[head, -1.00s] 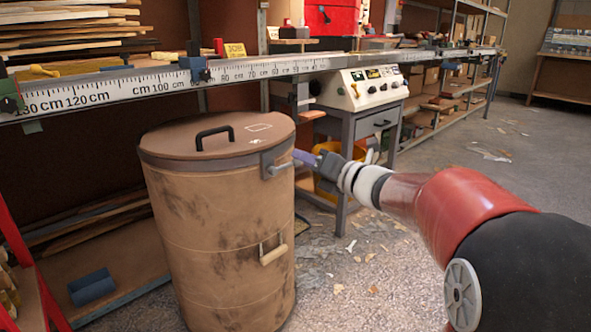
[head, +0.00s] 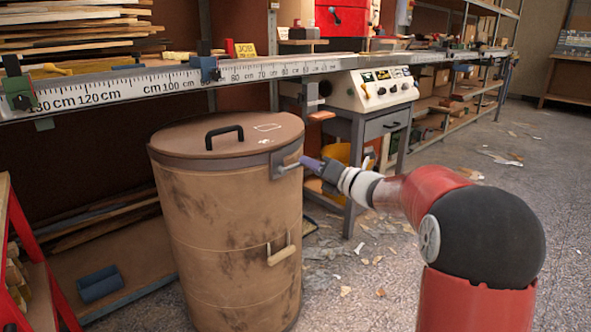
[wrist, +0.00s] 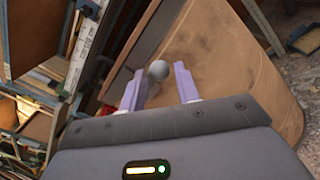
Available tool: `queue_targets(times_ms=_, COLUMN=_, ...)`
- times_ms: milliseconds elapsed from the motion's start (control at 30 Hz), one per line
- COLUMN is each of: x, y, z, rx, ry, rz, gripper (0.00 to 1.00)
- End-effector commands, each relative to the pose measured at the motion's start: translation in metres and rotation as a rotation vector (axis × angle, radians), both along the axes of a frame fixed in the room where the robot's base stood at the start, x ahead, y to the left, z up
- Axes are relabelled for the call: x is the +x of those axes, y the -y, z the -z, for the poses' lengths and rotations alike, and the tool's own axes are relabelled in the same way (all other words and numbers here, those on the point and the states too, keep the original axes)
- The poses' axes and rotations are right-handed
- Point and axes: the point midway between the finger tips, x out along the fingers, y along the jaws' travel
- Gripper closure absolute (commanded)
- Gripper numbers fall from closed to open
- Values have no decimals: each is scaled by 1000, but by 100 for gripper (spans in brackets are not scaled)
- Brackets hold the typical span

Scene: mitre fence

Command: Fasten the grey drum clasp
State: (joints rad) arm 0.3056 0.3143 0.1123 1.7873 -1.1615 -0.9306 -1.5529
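The tall brown drum (head: 230,230) stands upright with its lid (head: 195,135) on, a black handle on top. Its grey clasp (head: 276,164) sits at the upper right of the rim, with a short bar (head: 291,167) pointing out to the right. My gripper (head: 304,162) is at the end of this bar, level with the rim. In the wrist view, the two purple fingers (wrist: 161,76) are apart. A round grey knob (wrist: 158,70) shows between their tips, with gaps at both sides. I cannot tell how deep it sits between them. The drum body (wrist: 230,75) lies beyond.
A bench with a long measuring rule (head: 165,82) runs behind the drum. A machine with a control panel (head: 377,90) stands behind my gripper. A wooden side handle (head: 281,252) is on the drum. Open floor (head: 385,265), with scattered scraps, lies to the right.

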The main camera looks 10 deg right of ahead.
Motion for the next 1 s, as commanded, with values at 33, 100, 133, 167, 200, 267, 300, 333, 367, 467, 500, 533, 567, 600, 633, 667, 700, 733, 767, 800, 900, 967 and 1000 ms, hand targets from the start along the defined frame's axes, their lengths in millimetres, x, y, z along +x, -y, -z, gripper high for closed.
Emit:
queue_targets(times_ms=33, x=1, y=-1, z=0, rx=0, ry=0, rz=0, gripper=68)
queue_targets(times_ms=100, x=2, y=-1, z=0, rx=0, ry=0, rz=0, gripper=68)
queue_targets(times_ms=133, x=2, y=-2, z=0, rx=1, ry=-1, rz=0, gripper=68)
queue_targets(times_ms=167, x=2, y=-1, z=0, rx=1, ry=-1, rz=0, gripper=68)
queue_targets(times_ms=200, x=2, y=-1, z=0, rx=1, ry=-1, rz=0, gripper=68)
queue_targets(times_ms=267, x=2, y=-1, z=0, rx=1, ry=-1, rz=0, gripper=68)
queue_targets(times_ms=300, x=2, y=-1, z=0, rx=1, ry=-1, rz=0, gripper=68)
queue_targets(times_ms=333, x=2, y=-1, z=0, rx=1, ry=-1, rz=0, gripper=68)
queue_targets(times_ms=367, x=2, y=-1, z=0, rx=1, ry=-1, rz=0, gripper=68)
queue_targets(times_ms=467, x=1, y=-1, z=0, rx=1, ry=-1, rz=0, gripper=68)
queue_targets(times_ms=500, x=1, y=-1, z=0, rx=1, ry=-1, rz=0, gripper=68)
queue_targets(times_ms=533, x=1, y=-1, z=-1, rx=1, ry=-1, rz=0, gripper=68)
queue_targets(times_ms=567, x=1, y=-2, z=-1, rx=1, ry=-1, rz=0, gripper=68)
queue_targets(times_ms=600, x=1, y=-2, z=-1, rx=0, ry=0, rz=0, gripper=68)
queue_targets(times_ms=633, x=1, y=-2, z=-1, rx=0, ry=0, rz=0, gripper=68)
queue_targets(times_ms=667, x=1, y=-2, z=-1, rx=0, ry=0, rz=0, gripper=68)
queue_targets(times_ms=700, x=0, y=-3, z=-2, rx=0, ry=1, rz=-1, gripper=68)
queue_targets(times_ms=733, x=0, y=-3, z=-2, rx=0, ry=1, rz=-1, gripper=68)
queue_targets(times_ms=767, x=0, y=-4, z=-3, rx=0, ry=1, rz=-1, gripper=68)
queue_targets(times_ms=800, x=-1, y=-4, z=-3, rx=1, ry=1, rz=0, gripper=68)
queue_targets(times_ms=900, x=0, y=-4, z=-4, rx=1, ry=-1, rz=0, gripper=68)
queue_targets(times_ms=967, x=-1, y=-4, z=-5, rx=1, ry=1, rz=0, gripper=68)
queue_targets(times_ms=1000, x=-1, y=-4, z=-7, rx=1, ry=1, rz=0, gripper=68)
